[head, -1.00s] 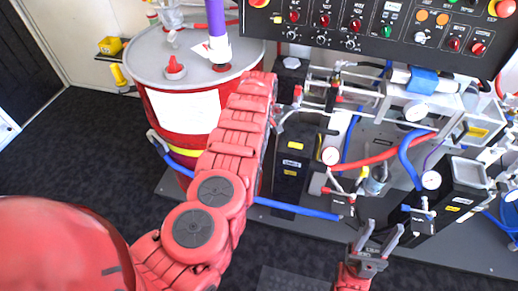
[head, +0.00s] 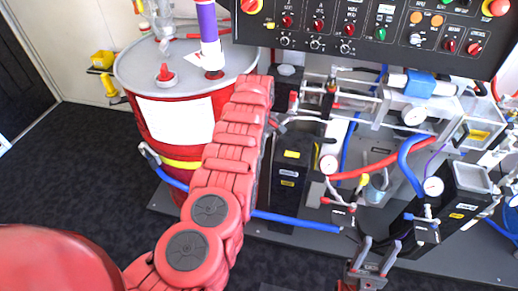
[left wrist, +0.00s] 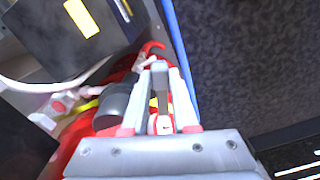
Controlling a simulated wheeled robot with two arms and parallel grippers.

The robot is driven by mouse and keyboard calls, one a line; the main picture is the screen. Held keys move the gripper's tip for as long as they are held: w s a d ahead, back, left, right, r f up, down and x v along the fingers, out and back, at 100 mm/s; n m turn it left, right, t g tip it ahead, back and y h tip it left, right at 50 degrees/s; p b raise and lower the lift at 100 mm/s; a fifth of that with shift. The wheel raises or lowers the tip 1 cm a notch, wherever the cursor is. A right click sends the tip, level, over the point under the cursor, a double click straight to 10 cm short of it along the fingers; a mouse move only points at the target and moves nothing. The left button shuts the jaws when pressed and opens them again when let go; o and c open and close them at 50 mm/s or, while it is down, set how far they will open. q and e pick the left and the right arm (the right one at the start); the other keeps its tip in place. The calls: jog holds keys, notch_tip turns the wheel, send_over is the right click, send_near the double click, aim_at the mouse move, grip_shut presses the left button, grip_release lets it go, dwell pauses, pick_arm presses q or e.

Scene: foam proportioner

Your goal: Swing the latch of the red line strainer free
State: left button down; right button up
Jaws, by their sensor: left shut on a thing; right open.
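My left arm reaches up beside the red drum, and its gripper is hidden behind the arm in the head view. In the left wrist view my left gripper (left wrist: 160,104) is closed around a small grey lever-like piece, taken as the latch (left wrist: 160,82). A small white and red part (left wrist: 161,125) shows between the fingers near their base. A dark grey cylinder (left wrist: 116,106) lies just left of the fingers. I cannot make out the red line strainer's body clearly. My right gripper (head: 381,246) is open and empty at the lower right, below the pipework.
The red drum (head: 185,108) stands left of the rig. A blue hose (head: 300,221) runs low across the front. A black box (head: 289,172), a gauge (head: 328,164) and red and blue hoses crowd the rig. The control panel (head: 380,28) overhangs it. Dark floor (head: 75,170) is free at left.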

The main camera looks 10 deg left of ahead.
pick_arm(q)
jog(key=c, duration=0.7)
grip_release()
notch_tip(320, 180, up, 17)
jog(key=shift+r+b, duration=0.2)
jog(key=shift+b, duration=0.35)
